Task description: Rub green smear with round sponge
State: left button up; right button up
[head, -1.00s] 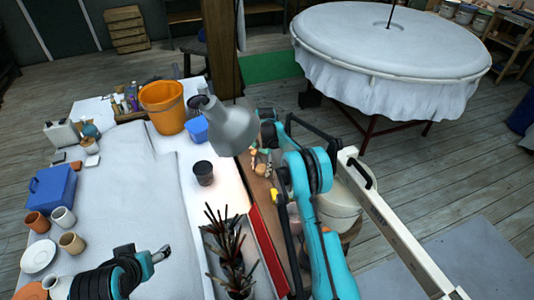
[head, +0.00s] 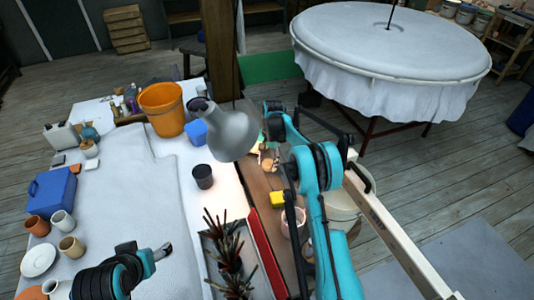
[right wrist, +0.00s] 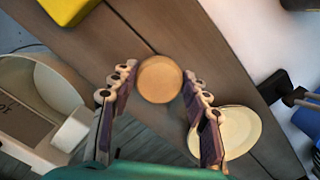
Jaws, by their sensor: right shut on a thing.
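The round sponge (right wrist: 160,79) is a tan disc between the fingers of my right gripper (right wrist: 157,100) in the right wrist view. The gripper is shut on it, above the brown wooden boards. In the head view my right gripper (head: 268,158) is small, just right of the grey lamp. A greenish patch (head: 259,141) shows beside the lamp, partly hidden; I cannot tell whether it is the green smear. No green smear shows in the right wrist view. My left gripper (head: 163,251) is over the grey cloth, far from the sponge; its jaw opening is unclear.
A yellow block (head: 277,199) lies on the boards, also in the right wrist view (right wrist: 55,10). A cream round dish (right wrist: 240,132) is near the right fingers. The lamp (head: 232,132), dark cup (head: 203,176) and brush tray (head: 210,262) stand left of my right arm.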

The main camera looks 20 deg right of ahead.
jog(key=shift+d+r+p, duration=0.2)
jog(key=shift+r+p, duration=0.15)
jog(key=shift+r, duration=0.5)
jog(key=shift+a+r+p, duration=0.1)
jog(key=shift+r+p, duration=0.35)
jog(key=shift+r, duration=0.6)
